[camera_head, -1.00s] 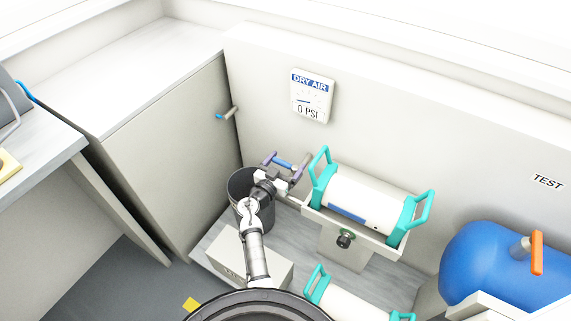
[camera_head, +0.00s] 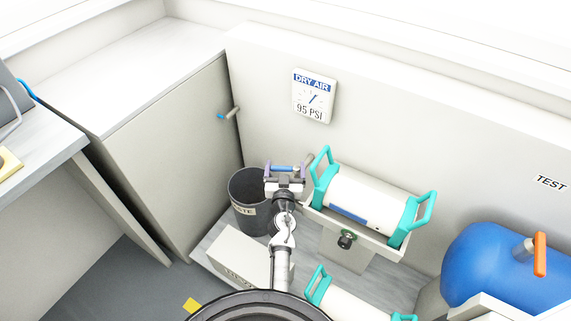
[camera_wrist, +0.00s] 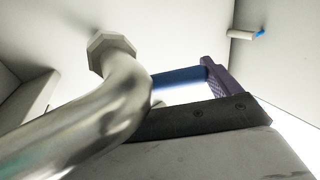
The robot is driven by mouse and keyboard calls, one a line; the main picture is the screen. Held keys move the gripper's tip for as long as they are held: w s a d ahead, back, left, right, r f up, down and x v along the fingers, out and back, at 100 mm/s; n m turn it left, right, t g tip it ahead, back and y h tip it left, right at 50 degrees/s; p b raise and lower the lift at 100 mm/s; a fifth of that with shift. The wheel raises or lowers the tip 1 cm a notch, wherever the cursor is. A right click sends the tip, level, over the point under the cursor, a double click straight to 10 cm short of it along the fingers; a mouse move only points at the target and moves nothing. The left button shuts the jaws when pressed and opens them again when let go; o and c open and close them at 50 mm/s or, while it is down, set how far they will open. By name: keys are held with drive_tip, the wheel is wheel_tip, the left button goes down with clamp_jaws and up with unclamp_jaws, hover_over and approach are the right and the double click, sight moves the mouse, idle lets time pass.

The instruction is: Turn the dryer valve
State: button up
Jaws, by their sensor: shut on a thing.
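The dryer valve's blue handle (camera_head: 284,168) lies between the fingers of my gripper (camera_head: 285,170), just left of the teal-handled white canister. My gripper is shut on this handle. In the wrist view the blue handle (camera_wrist: 180,78) runs from behind a bent metal pipe (camera_wrist: 110,105) to a purple finger (camera_wrist: 218,78). The other finger is hidden by the pipe there. The DRY AIR gauge (camera_head: 313,95) on the wall above reads 95 PSI, with its blue needle tilted up to the right.
A white canister with teal handles (camera_head: 365,198) sits in a bracket close to the right of my gripper. A dark waste bin (camera_head: 240,188) stands to its left. A blue tank (camera_head: 490,260) with an orange handle (camera_head: 539,255) is far right.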

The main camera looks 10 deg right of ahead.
sight(284, 168)
drive_tip(key=shift+y, duration=0.3)
drive_tip(key=o, duration=1.1)
drive_tip(key=shift+s, duration=0.1)
drive_tip(key=shift+o, duration=0.2)
wheel_tip(284, 168, up, 20)
drive_tip(key=p, duration=1.9)
